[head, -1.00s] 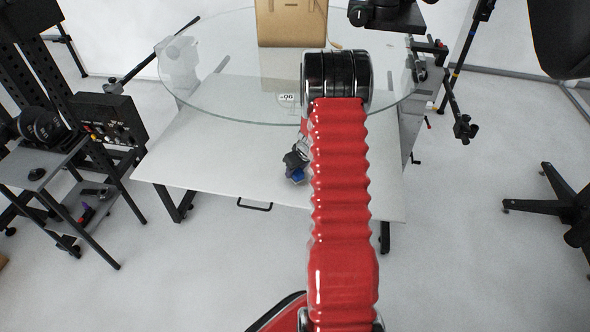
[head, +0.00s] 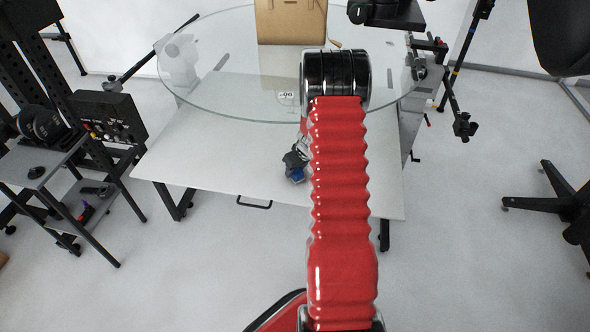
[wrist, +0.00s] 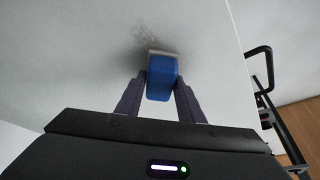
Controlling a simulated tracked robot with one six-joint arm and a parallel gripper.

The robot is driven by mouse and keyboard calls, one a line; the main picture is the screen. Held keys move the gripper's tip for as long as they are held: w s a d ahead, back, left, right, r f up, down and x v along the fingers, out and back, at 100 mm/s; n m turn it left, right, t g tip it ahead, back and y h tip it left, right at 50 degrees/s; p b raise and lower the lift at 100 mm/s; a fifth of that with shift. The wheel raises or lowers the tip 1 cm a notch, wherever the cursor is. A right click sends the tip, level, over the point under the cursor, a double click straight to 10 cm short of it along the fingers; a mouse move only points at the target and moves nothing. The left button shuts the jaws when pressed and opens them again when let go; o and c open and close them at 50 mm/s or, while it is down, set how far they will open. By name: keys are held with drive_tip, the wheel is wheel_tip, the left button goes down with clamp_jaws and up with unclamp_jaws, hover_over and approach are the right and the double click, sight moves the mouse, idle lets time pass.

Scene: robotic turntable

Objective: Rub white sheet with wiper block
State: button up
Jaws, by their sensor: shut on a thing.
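The white sheet (head: 215,160) is the broad pale surface sloping down in front of the glass turntable; it also fills much of the wrist view (wrist: 70,60). My gripper (wrist: 161,85) is shut on the blue wiper block (wrist: 161,78), with a finger on either side. The block's pale pad faces the sheet and appears to be at its surface, beside a dark smudge (wrist: 147,37). In the head view the blue block (head: 296,174) shows low on the sheet, left of my red arm, which hides part of the sheet.
A round glass turntable (head: 235,103) stands above and behind the sheet, with a brown bag (head: 291,25) on it. A black handle (head: 254,204) sits at the sheet's lower edge. An equipment cart (head: 50,165) stands left and a chair base (head: 550,205) right.

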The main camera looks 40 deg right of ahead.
drive_tip(key=shift+f, duration=0.55)
drive_tip(key=shift+s+d, duration=0.1)
drive_tip(key=shift+s+d+r, duration=0.15)
drive_tip(key=shift+s+d, duration=0.95)
drive_tip(key=shift+s, duration=0.25)
drive_tip(key=shift+s, duration=0.1)
drive_tip(key=shift+s+d+f, duration=0.1)
drive_tip(key=shift+s+d, duration=0.45)
drive_tip(key=shift+s, duration=0.2)
drive_tip(key=shift+s+d+f, duration=0.1)
drive_tip(key=shift+s+d, duration=0.45)
drive_tip(key=shift+s, duration=0.15)
drive_tip(key=shift+w+r, duration=0.1)
